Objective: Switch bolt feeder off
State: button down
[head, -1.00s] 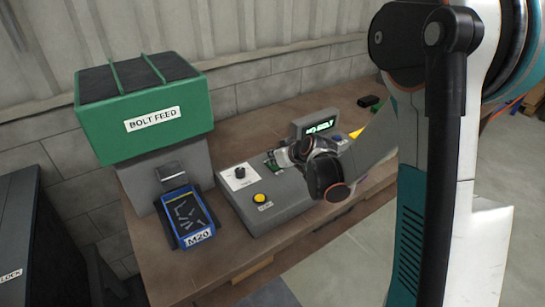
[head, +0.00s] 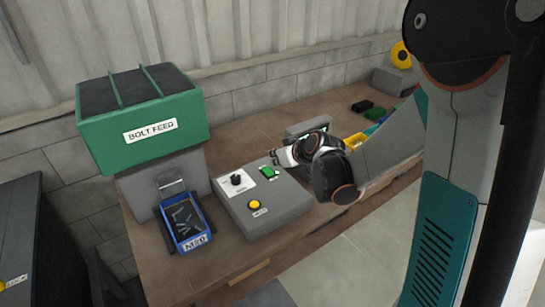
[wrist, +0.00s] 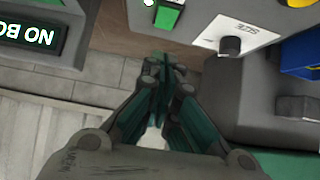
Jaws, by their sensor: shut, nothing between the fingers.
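The bolt feeder's green hopper (head: 150,142), labelled BOLT FEED, stands on a grey body at the left of the bench. The grey control box (head: 285,208) beside it carries a black knob (head: 236,180), a yellow button (head: 254,204) and a green switch (head: 267,171). In the wrist view the green switch (wrist: 167,16) is at the top edge and the knob (wrist: 230,46) is right of it. My gripper (wrist: 163,72) is shut and empty, its tips apart from the switch. In the head view my gripper (head: 282,157) is behind the switch, partly covering the display.
A blue tray (head: 196,237) of bolts sits below the feeder. Black, green and blue items lie on the bench at right. A wall runs close behind, and a dark cabinet (head: 28,240) stands at left.

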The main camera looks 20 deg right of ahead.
jog(key=p+v, duration=0.1)
jog(key=v, duration=0.5)
jog(key=shift+w, duration=0.1)
